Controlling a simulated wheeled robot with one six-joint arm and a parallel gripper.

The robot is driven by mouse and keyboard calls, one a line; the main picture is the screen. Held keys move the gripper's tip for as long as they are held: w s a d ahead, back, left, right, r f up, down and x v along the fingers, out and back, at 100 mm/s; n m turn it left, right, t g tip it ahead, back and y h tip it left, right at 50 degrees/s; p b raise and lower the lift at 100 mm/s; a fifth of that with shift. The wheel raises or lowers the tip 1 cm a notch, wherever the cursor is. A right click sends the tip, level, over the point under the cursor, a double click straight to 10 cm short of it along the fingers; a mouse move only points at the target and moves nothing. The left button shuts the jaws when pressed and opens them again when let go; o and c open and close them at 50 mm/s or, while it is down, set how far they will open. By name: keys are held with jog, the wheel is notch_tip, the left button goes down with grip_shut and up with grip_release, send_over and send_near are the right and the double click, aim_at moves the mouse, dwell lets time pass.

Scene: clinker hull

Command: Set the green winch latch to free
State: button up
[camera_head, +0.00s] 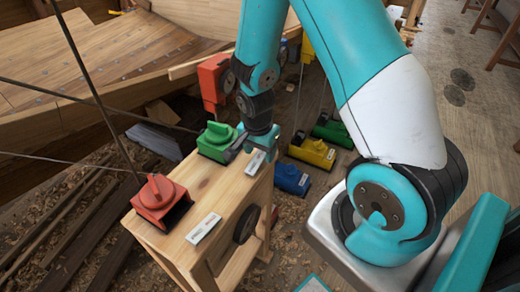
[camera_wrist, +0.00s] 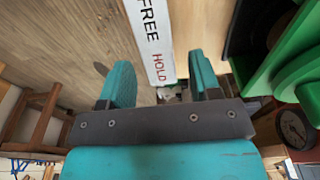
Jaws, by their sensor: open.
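The green winch (camera_head: 217,140) sits at the far end of a wooden stand in the head view. Its green body (camera_wrist: 290,65) fills the right edge of the wrist view. A white label plate (camera_head: 256,163) lies beside it; in the wrist view this plate (camera_wrist: 150,35) reads FREE and HOLD. My gripper (camera_head: 238,145) is close against the winch's right side. In the wrist view its teal fingers (camera_wrist: 164,75) are apart, with the HOLD end of the plate between them. I cannot make out the latch lever or its setting clearly.
A red winch (camera_head: 160,200) with its own label plate (camera_head: 203,228) stands at the near end of the stand (camera_head: 180,243). Yellow (camera_head: 312,153), blue (camera_head: 291,179) and another green (camera_head: 333,132) winch lie to the right. Thin lines cross at left.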

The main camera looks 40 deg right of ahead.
aim_at(257, 160)
notch_tip(257, 160, up, 17)
jog(key=a+p, duration=0.1)
jog(key=shift+s+a+r, duration=0.15)
jog(key=shift+s+a, duration=0.2)
jog(key=shift+a, duration=0.05)
dwell(0.4)
